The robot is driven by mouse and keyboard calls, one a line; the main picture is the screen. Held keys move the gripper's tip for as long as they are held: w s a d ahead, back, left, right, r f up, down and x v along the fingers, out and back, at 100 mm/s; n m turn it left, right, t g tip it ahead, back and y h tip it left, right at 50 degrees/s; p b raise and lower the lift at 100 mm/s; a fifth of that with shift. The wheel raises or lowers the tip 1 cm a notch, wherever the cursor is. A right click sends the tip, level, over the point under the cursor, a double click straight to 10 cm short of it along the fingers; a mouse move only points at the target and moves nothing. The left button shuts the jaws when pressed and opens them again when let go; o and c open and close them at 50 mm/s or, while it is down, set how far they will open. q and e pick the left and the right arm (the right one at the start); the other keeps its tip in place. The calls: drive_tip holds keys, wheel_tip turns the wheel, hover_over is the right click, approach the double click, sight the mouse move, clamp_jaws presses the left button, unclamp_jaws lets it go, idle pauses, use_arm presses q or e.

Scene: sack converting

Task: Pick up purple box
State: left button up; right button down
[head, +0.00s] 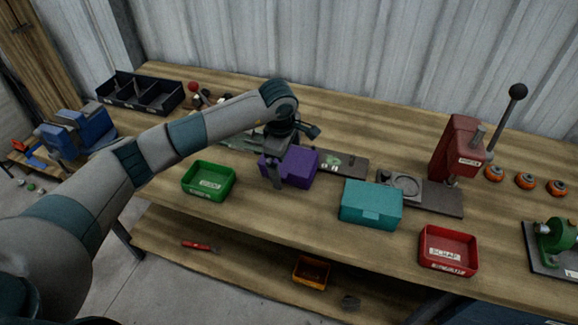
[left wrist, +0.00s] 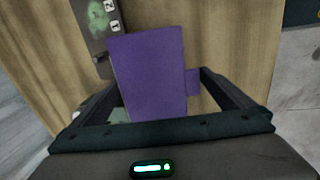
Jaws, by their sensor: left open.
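The purple box (head: 297,167) stands on the wooden workbench, between a green tray and a teal box. My left gripper (head: 274,170) reaches down over the left part of the box, with its fingers pointing downward. In the left wrist view the purple box (left wrist: 149,72) lies between the two open fingers of the left gripper (left wrist: 160,98). Whether either finger touches the box I cannot tell. My right gripper is not in view.
A green tray (head: 208,181) stands left of the box and a teal box (head: 371,205) to its right. A red press (head: 459,148) and a red scrap tray (head: 447,250) are further right. A black divided bin (head: 139,92) is at the back left.

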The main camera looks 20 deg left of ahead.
use_arm(q)
drive_tip(key=c, duration=1.1)
drive_tip(key=shift+r, duration=0.1)
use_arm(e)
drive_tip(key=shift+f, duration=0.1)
use_arm(q)
drive_tip(key=shift+s+r+b, duration=0.55)
drive_tip(key=shift+s+b, duration=0.05)
drive_tip(key=shift+s, duration=0.05)
drive_tip(key=s+r+b, duration=0.4)
drive_tip(key=s+r, duration=0.2)
drive_tip(key=s, duration=0.6)
drive_tip(key=shift+s+a+r, duration=0.25)
drive_tip(key=shift+s+r, duration=0.05)
drive_tip(key=shift+r, duration=0.1)
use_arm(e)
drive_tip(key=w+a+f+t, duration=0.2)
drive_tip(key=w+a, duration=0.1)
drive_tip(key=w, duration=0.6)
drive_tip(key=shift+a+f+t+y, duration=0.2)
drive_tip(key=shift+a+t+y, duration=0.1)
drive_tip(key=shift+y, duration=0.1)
